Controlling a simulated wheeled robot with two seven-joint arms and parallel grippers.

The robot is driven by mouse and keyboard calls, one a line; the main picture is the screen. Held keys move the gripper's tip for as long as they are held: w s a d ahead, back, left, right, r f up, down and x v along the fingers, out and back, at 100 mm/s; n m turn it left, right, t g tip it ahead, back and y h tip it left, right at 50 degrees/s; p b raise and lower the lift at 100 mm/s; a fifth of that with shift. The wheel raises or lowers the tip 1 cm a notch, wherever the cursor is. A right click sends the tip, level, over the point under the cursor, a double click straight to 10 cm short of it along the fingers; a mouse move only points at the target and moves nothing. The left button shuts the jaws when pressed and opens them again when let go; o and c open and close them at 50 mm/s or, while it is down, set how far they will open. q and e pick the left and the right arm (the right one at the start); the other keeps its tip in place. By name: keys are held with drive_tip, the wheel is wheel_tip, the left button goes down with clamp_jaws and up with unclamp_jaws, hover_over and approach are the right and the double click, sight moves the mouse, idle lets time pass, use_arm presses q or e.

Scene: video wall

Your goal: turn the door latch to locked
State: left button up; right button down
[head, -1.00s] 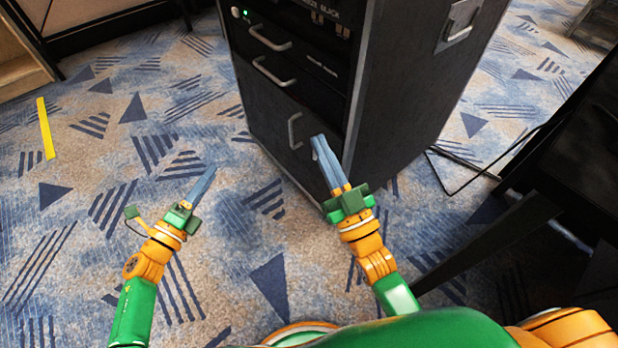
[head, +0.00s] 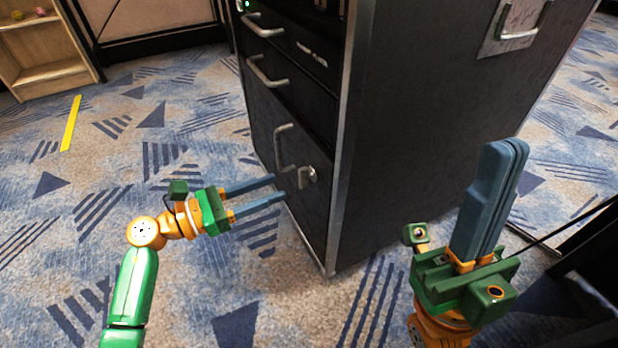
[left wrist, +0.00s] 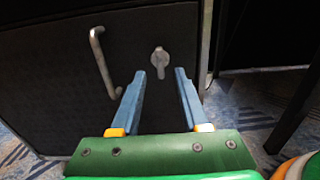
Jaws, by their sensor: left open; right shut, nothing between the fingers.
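The door latch (head: 307,176) is a small metal lever on a round plate, low on the black rack door near its right edge. In the left wrist view the latch (left wrist: 160,62) shows with its lever hanging down, straight ahead of the fingers. The black door (head: 262,118) has a bar handle (head: 283,150) left of the latch. My left gripper (head: 280,187) is open and empty, a little left of and below the latch in the head view, apart from it. My right gripper (head: 505,150) is shut and empty, pointing up in front of the rack's right side.
The rack's side wall (head: 420,120) fills the middle right and carries a recessed handle (head: 515,22). A wooden shelf (head: 50,75) stands at the far left. A yellow strip (head: 70,123) lies on the patterned carpet. Dark furniture (head: 580,245) stands at the right.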

sight(299, 177)
use_arm(q)
drive_tip(key=b+x, duration=0.1)
drive_tip(key=x, duration=0.4)
drive_tip(key=shift+w+d, duration=0.1)
drive_tip(key=shift+d, duration=0.05)
clamp_jaws()
